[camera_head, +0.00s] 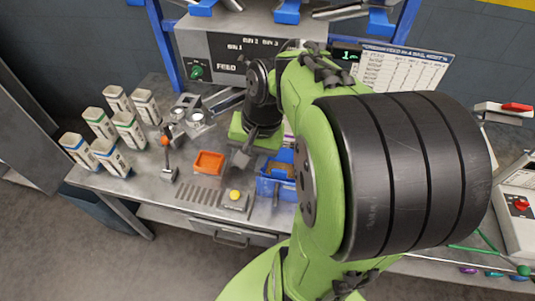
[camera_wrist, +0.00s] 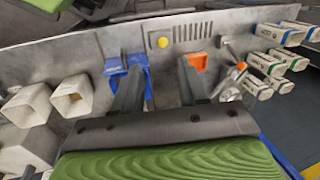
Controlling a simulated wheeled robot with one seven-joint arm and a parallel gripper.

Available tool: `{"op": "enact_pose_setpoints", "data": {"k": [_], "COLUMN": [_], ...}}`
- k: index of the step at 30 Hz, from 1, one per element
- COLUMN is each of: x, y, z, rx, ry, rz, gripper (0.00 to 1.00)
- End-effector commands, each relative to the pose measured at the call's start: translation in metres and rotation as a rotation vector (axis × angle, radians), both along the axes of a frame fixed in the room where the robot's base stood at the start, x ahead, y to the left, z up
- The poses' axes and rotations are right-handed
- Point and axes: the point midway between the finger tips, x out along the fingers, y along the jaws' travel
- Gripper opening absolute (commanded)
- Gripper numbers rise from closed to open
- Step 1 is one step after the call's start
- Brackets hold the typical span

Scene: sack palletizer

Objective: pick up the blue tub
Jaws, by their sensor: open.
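The blue tub (camera_head: 268,188) stands on the metal bench in the head view, partly hidden by my arm on its right. In the wrist view the blue tub (camera_wrist: 114,67) shows behind and beside my left-hand finger, which covers much of it. My gripper (camera_head: 242,158) is above the bench, just left of the tub in the head view. In the wrist view my gripper (camera_wrist: 160,66) is open, its two fingers wide apart with nothing held between them. Whether a finger touches the tub cannot be told.
An orange tray (camera_head: 208,163) lies left of the tub, and also shows near my right-hand finger in the wrist view (camera_wrist: 197,60). A yellow knob (camera_head: 234,195) sits near the front edge. Several white cartons (camera_head: 110,157) stand at the left. A feeder box (camera_head: 215,60) stands behind.

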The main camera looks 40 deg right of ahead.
Motion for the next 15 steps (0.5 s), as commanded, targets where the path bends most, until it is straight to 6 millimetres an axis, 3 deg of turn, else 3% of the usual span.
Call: {"op": "enact_pose_setpoints", "data": {"k": [5,8,11,15], "x": [0.012,0.011,-0.003,-0.040], "y": [-0.047,-0.086,-0.132,-0.186], "z": [-0.038,-0.068,-0.102,-0.143], "rx": [0.207,0.394,0.632,0.987], "ry": [0.092,0.144,0.178,0.178], "rz": [-0.289,-0.519,-0.782,-1.098], "gripper": [0.43,0.43,0.43,0.43]}}
